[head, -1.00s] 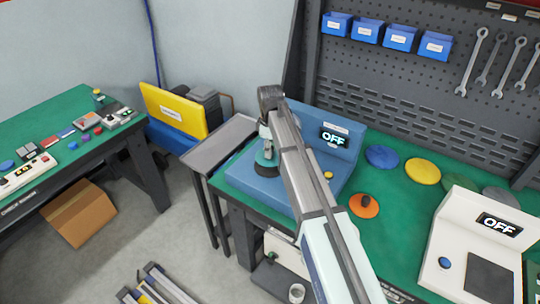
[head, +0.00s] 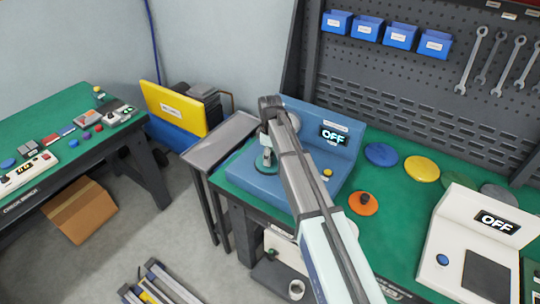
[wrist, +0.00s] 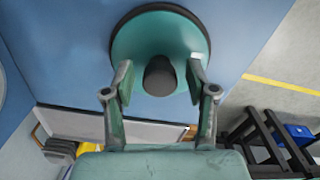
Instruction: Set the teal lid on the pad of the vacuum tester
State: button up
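The teal lid (wrist: 150,38) is a round disc with a dark knob (wrist: 160,78), seen from above in the wrist view. It lies at the blue vacuum tester (head: 245,180), with a dark ring, apparently the pad's edge (wrist: 112,22), showing around its far rim. The lid also shows small in the head view (head: 265,167), under my gripper (head: 266,155). In the wrist view my gripper (wrist: 160,68) is open, one finger on each side of the knob with gaps between. The pad is mostly hidden by the lid.
The tester's screen (head: 334,134) reads OFF. Blue (head: 381,155), yellow (head: 422,168) and orange (head: 363,203) lids lie to its right on the green bench. A white device (head: 480,240) stands at the right. A grey side table (head: 220,138) adjoins the left.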

jog(key=shift+r, duration=0.1)
notch_tip(320, 180, up, 12)
jog(key=b, duration=0.2)
jog(key=shift+b, duration=0.3)
